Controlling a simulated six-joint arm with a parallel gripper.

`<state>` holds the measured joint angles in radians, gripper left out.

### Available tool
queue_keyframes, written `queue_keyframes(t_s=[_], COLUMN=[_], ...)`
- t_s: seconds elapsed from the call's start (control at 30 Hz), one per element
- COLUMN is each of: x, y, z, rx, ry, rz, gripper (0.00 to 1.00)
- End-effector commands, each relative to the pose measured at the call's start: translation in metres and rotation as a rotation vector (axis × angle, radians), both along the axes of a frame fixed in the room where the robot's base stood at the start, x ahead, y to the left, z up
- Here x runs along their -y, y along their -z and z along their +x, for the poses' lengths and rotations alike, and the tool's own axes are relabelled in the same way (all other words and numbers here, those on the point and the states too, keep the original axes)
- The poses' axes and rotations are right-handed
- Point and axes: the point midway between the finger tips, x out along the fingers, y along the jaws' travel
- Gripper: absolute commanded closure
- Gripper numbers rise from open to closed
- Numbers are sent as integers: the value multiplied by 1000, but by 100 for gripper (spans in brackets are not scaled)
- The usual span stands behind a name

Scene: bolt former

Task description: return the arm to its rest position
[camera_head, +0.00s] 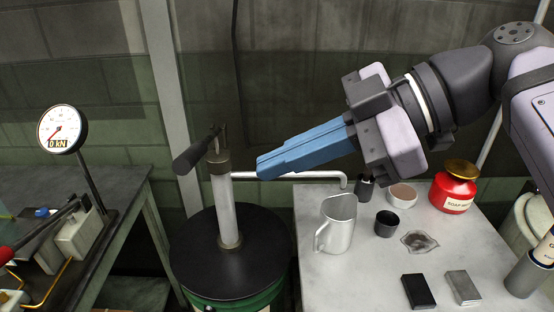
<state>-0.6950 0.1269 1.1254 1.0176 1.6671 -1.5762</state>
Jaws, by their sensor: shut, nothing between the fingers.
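My gripper (262,167) has blue fingers that are shut with nothing between them. It points left and slightly down in the upper middle of the view, above the left edge of the light table. Its fingertips are close to the upright pump column (228,210) in the picture; I cannot tell the gap in depth. My arm comes in from the right edge.
A black drum lid (200,270) bears the pump, whose spout reaches right. On the light table (375,275) stand a metal jug (337,225), a dark cup (387,223) and a red pot (452,192). A dial gauge (63,129) stands over the left bench.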

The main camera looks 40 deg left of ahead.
Motion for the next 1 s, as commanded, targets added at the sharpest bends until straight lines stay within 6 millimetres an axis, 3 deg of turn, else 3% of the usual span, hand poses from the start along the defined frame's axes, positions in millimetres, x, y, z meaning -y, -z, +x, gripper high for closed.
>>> queue_keyframes(t_s=[0.53,0.67,0.77,0.87,1.0], x=[0,1,6,17,51], y=[0,9,28,60,123], z=[0,10,29,59,107], rx=[1,-19,-64,-135,-263], ry=[0,48,148,310,610], rz=[1,-31,-96,-199,-378], gripper=[100,100,100,100,100])
